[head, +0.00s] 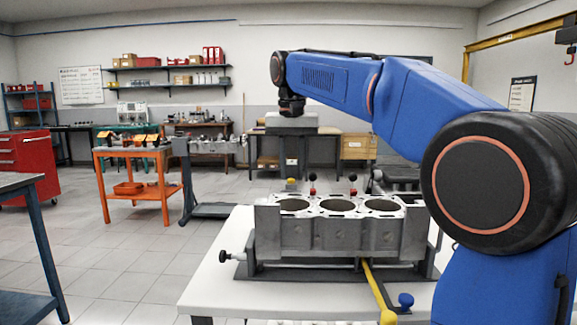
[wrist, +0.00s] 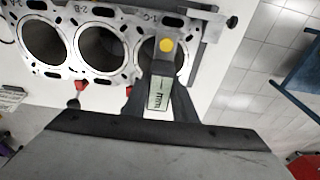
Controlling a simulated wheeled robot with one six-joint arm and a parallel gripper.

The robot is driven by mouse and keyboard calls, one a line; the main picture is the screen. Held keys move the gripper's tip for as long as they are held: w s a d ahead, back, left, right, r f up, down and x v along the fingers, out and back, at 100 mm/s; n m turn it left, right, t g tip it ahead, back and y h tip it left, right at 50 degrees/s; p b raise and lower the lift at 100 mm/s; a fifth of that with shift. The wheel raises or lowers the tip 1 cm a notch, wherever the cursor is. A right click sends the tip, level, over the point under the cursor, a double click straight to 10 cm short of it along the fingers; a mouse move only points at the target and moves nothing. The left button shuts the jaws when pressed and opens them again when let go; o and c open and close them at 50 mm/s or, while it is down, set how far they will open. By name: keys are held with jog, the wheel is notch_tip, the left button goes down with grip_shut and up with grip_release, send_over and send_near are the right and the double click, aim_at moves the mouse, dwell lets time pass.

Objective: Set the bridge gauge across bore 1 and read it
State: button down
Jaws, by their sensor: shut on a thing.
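The grey engine block (head: 340,233) stands upright on the bench with three open bores on top. In the wrist view its deck (wrist: 75,30) carries small stamped marks, and bore 1 (wrist: 147,55) is the rightmost. It is the leftmost bore in the head view (head: 292,204). My gripper (wrist: 158,112) is shut on the bridge gauge (wrist: 157,92), a grey body with a lit display and a yellow round spot. The gauge overlaps bore 1 in the wrist view. I cannot tell whether it touches the deck. In the head view my gripper (head: 291,123) is above the block's left end.
A black-knobbed clamp screw (head: 224,256) juts out left, and a yellow-handled lever (head: 376,288) lies in front. The white bench top (head: 215,285) is clear at front left.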

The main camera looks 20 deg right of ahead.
aim_at(292, 188)
notch_tip(292, 188, down, 5)
dwell(0.6)
jog(key=shift+s+f, duration=0.2)
dwell(0.7)
jog(key=c, duration=1.4)
grip_release()
jog(key=shift+o, duration=0.2)
